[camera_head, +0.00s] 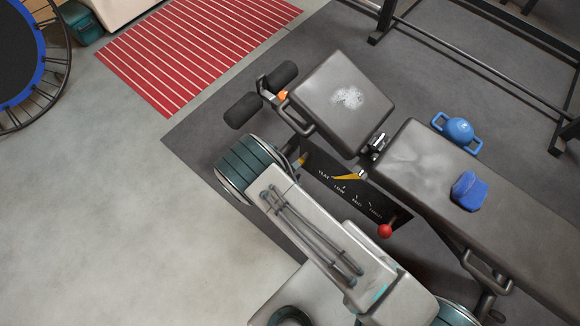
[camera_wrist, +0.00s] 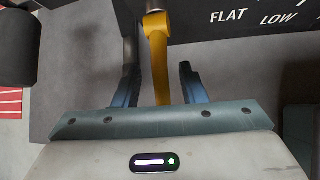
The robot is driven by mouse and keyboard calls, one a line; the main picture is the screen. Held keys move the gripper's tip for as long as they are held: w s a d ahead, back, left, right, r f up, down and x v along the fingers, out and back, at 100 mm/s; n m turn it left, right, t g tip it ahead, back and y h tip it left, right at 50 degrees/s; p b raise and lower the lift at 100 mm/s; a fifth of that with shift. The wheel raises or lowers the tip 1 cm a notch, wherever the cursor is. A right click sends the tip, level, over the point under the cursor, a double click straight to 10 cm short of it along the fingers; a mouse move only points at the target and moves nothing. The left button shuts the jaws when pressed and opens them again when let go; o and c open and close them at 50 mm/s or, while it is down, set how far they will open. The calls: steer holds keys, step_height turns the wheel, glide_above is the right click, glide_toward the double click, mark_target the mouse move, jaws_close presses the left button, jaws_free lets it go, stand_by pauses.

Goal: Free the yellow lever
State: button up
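The yellow lever (camera_wrist: 159,65) hangs down from a pale round end at the top of the wrist view. My gripper (camera_wrist: 159,80) has its two dark blue fingers open, one on each side of the lever. A gap shows between the lever and each finger, so neither visibly touches it. The lever's lower end is hidden behind the gripper body. In the head view, a small yellow-orange part (camera_head: 303,160) shows beside my wrist, left of the FLAT marking. My fingers are mostly hidden there.
A black panel (camera_wrist: 251,17) with white position markings lies right of the lever; a yellow pointer (camera_head: 346,177) is on it. A red ball knob (camera_head: 385,231) is nearby. Black rollers (camera_head: 243,110) are left.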

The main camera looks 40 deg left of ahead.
steer(key=p+v, duration=0.2)
steer(key=v, duration=1.1)
steer(key=shift+s+r, duration=0.2)
steer(key=shift+r, duration=0.1)
